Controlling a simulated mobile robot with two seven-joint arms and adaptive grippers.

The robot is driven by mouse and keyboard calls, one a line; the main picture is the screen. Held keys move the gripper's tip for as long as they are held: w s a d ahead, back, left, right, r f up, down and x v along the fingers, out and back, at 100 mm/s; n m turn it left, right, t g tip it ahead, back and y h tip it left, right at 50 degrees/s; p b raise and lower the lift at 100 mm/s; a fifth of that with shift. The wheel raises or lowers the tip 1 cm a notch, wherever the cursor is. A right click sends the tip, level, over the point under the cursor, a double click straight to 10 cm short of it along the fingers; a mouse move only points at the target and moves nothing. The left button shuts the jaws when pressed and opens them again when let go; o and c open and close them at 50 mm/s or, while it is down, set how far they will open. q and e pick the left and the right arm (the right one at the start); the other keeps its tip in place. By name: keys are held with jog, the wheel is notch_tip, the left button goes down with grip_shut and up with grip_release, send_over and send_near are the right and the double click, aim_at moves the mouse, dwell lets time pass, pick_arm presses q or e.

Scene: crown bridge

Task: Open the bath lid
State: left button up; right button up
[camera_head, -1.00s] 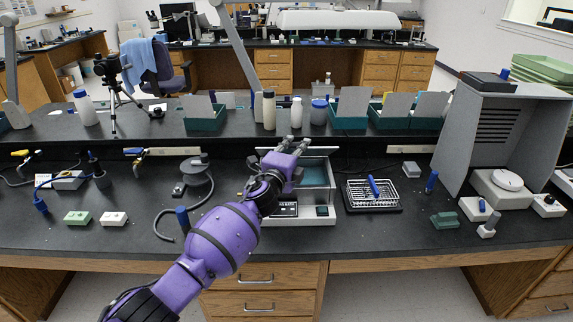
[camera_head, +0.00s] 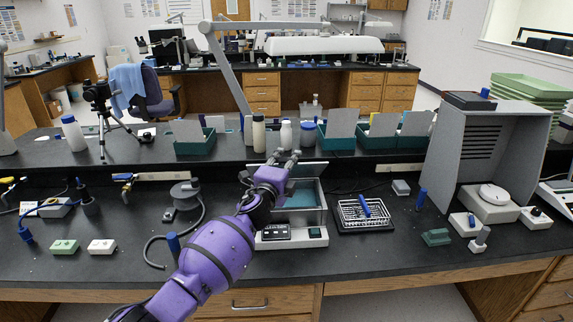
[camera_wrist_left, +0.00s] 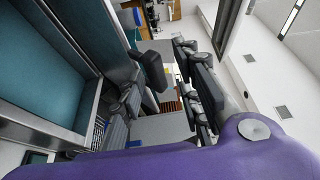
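The bath (camera_head: 290,235) stands on the black bench, with a control panel on its front. Its teal interior shows uncovered behind the panel, and it also shows at the left of the left wrist view (camera_wrist_left: 45,65). A thin grey panel, seemingly the lid (camera_head: 310,169), stands raised at the back of the bath. My left gripper (camera_head: 284,157) is over the back left of the bath, close to this panel. Its fingers are apart in the left wrist view (camera_wrist_left: 168,88), with nothing visible held between them. I cannot tell whether a finger touches the lid. My right gripper is out of view.
A wire rack (camera_head: 362,212) with a blue item lies right of the bath. A grey ring stand with a hose (camera_head: 185,195) is on the left. Bottles (camera_head: 259,133) and teal boxes (camera_head: 340,135) stand on the shelf behind.

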pick_arm(q)
jog(key=shift+f, duration=0.1)
jog(key=v, duration=1.2)
